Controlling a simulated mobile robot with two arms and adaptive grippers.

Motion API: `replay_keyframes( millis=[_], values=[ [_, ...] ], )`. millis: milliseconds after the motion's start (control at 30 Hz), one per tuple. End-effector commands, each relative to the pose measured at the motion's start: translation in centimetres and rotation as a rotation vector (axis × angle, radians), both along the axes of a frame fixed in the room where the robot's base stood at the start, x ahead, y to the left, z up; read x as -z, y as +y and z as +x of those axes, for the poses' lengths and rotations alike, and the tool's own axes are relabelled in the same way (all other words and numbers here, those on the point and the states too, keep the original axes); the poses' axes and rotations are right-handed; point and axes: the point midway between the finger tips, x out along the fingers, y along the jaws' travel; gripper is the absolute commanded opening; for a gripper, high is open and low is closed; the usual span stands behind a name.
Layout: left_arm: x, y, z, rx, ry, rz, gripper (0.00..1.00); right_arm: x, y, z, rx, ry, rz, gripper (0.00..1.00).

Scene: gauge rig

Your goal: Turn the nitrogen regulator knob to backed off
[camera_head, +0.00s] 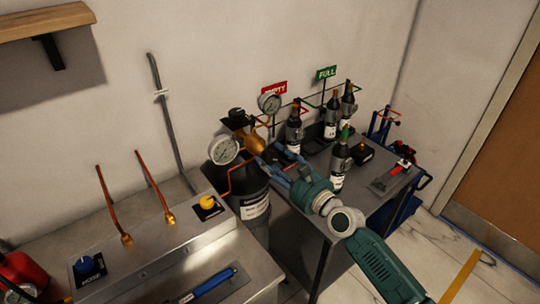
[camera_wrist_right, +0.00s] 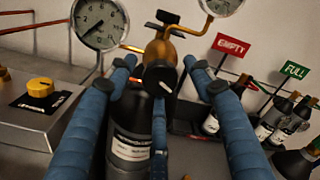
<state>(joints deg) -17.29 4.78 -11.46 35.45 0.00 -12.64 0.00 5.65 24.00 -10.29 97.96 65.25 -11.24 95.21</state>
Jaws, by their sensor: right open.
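The brass regulator (camera_head: 256,143) sits on top of a dark gas cylinder (camera_head: 243,190) with a white label. In the right wrist view, the regulator body (camera_wrist_right: 160,52) has a black knob (camera_wrist_right: 160,77) with a white pointer line on its front. My right gripper (camera_head: 269,157) is in front of the regulator. In the right wrist view, the open blue fingers (camera_wrist_right: 160,64) lie on either side of the knob, with visible gaps. The knob is not clear in the head view. My left gripper is not in view.
Two round gauges, left (camera_head: 223,150) and right (camera_head: 269,102), flank the regulator. A metal bench (camera_head: 150,255) with yellow (camera_head: 208,202) and blue (camera_head: 87,264) knobs stands left. Several small dark cylinders stand on the grey table at right, near EMPTY (camera_head: 274,89) and FULL (camera_head: 326,73) signs.

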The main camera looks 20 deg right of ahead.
Motion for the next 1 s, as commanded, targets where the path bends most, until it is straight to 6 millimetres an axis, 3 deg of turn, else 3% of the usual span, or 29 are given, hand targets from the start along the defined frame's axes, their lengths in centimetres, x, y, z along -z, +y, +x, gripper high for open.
replay_keyframes(
  millis=[200, 467, 700, 1000],
  values=[
    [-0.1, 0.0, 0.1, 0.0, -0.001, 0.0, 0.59, 0.0, 0.6, 1.6, 0.0, 0.0, -0.001, 0.52],
    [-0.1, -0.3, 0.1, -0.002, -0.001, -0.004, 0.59, 0.1, 0.6, 1.8, 0.001, 0.0, -0.001, 0.52],
    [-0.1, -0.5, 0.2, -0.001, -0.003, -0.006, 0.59, 0.1, 0.6, 1.7, 0.0, 0.0, -0.001, 0.08],
    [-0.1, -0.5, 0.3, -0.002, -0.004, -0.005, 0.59, 0.0, 0.6, 1.7, 0.0, -0.004, -0.012, 0.06]
  ],
)
